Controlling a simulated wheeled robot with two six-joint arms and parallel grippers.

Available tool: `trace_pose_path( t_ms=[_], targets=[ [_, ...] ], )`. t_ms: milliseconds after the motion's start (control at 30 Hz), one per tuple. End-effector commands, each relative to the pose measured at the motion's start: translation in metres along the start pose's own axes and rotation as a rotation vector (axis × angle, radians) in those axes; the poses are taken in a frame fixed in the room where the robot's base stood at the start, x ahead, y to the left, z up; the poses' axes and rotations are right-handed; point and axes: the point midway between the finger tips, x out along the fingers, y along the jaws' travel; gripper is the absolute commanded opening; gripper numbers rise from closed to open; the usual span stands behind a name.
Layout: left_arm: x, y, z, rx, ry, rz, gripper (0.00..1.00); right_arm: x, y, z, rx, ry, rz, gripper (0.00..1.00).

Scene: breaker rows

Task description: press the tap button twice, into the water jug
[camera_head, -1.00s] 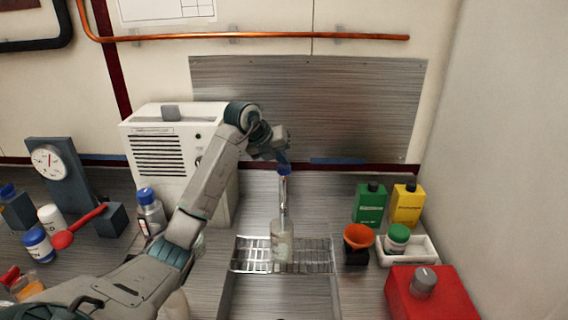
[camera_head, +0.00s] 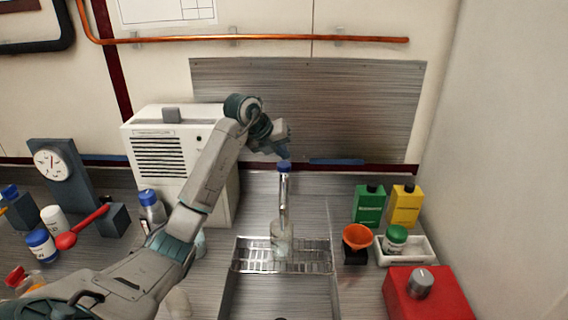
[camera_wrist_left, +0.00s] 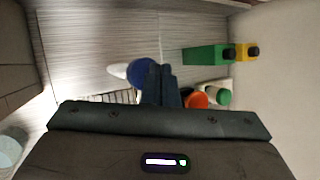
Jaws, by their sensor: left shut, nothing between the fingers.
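The tap (camera_head: 284,190) is an upright metal post with a blue button (camera_head: 284,167) on top. In the left wrist view the blue button (camera_wrist_left: 138,71) shows just left of the fingertips, partly hidden by them. The clear water jug (camera_head: 281,242) stands on the metal drain grid below the tap. My left gripper (camera_head: 286,153) is shut and empty, pointing down just above the button. Its dark fingers also show in the wrist view (camera_wrist_left: 160,82). I cannot tell for sure whether they touch the button. My right gripper is not in view.
The drain grid (camera_head: 310,257) lies over a sink. A white vented box (camera_head: 160,150) stands behind my left arm. To the right are green (camera_head: 369,206) and yellow (camera_head: 405,207) bottles, an orange funnel (camera_head: 357,236), a white tray (camera_head: 424,254) and a red box (camera_head: 440,300).

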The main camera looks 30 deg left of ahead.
Motion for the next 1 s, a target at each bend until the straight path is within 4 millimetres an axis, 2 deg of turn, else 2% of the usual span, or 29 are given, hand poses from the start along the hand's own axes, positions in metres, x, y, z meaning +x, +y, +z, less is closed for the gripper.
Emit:
trace_pose_path(
  t_ms=[167, 600, 1000],
  targets=[
    [-0.005, -0.003, 0.003, 0.0, -0.001, 0.0, 0.0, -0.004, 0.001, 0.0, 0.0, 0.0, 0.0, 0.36],
    [-0.039, -0.021, 0.021, 0.0, -0.001, 0.0, 0.0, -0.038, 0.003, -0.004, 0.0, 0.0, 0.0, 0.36],
    [-0.04, -0.021, 0.021, 0.0, -0.001, 0.0, 0.0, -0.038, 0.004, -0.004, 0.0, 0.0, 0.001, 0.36]
  ],
)
